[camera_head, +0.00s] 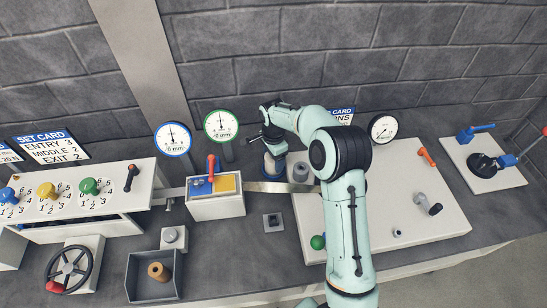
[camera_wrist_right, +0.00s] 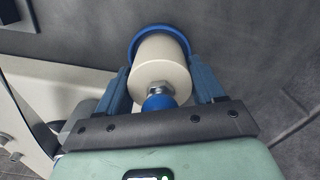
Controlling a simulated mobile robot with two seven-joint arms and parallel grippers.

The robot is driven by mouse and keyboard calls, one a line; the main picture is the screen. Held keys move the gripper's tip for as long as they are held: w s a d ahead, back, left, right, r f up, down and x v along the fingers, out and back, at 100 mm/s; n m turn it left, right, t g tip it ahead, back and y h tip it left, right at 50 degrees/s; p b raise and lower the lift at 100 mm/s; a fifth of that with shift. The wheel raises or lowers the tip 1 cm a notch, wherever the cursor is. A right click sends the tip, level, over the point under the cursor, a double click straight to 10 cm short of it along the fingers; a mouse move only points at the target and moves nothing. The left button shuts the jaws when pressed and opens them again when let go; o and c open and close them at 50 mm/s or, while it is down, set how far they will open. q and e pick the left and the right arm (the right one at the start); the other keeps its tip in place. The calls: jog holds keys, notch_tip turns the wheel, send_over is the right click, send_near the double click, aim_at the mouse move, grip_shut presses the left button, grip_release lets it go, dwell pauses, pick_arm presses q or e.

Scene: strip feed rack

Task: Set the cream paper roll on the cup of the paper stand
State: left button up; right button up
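In the right wrist view the cream paper roll (camera_wrist_right: 160,65) is between the two blue-grey fingers of my right gripper (camera_wrist_right: 160,80), which lie against its sides. A metal nut and a blue round part show at its near end. A blue round rim, which looks like the cup of the paper stand (camera_wrist_right: 150,29), shows behind the roll; whether the roll rests fully on it I cannot tell. In the head view my right gripper (camera_head: 273,138) is above the blue-and-grey stand (camera_head: 273,167) by the back wall, and hides most of the roll. My left gripper is out of view.
A white box with a red lever (camera_head: 215,205) stands left of the stand. A grey bin (camera_head: 153,288) holds a tan ring (camera_head: 159,271). Round gauges (camera_head: 221,125) stand behind.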

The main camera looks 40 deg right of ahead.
jog(key=o, duration=0.3)
jog(key=shift+o, duration=0.2)
notch_tip(320, 180, up, 12)
jog(key=shift+r+p, duration=0.2)
jog(key=shift+p, duration=0.45)
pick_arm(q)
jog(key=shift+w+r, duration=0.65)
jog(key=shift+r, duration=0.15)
